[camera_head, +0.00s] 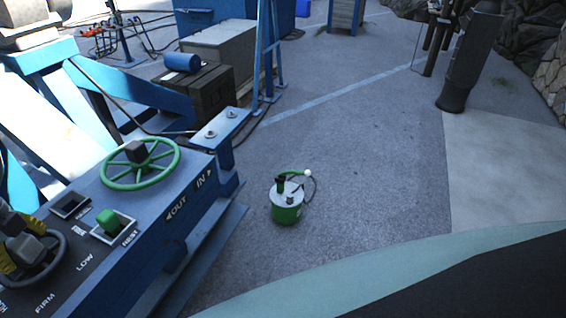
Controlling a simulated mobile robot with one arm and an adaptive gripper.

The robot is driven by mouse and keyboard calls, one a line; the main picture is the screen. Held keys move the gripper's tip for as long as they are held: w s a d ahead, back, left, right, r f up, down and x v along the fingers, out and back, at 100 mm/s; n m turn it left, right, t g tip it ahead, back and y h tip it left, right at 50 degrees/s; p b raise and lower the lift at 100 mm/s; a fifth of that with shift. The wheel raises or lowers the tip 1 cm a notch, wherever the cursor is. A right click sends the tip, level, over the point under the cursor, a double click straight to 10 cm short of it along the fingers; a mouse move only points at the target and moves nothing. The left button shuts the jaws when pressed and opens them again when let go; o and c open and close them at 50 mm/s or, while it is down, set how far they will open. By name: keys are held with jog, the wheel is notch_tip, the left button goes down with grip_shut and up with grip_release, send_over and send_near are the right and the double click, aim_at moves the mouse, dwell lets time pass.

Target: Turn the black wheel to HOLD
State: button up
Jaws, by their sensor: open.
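The black wheel (32,247) is at the left edge of the head view, on the sloping blue and black console (150,238). Its left part is cut off by the picture edge. No HOLD mark can be made out.
A green wheel (141,165) and a green lever (108,220) are on the same console, with OUT and IN marks beside the wheel. A green and white canister (287,203) stands on the grey ground right of the console. Open ground lies beyond it.

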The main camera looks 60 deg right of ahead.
jog(key=shift+o, duration=1.1)
notch_tip(320, 180, up, 11)
jog(key=shift+r, duration=0.5)
jog(key=shift+w, duration=0.1)
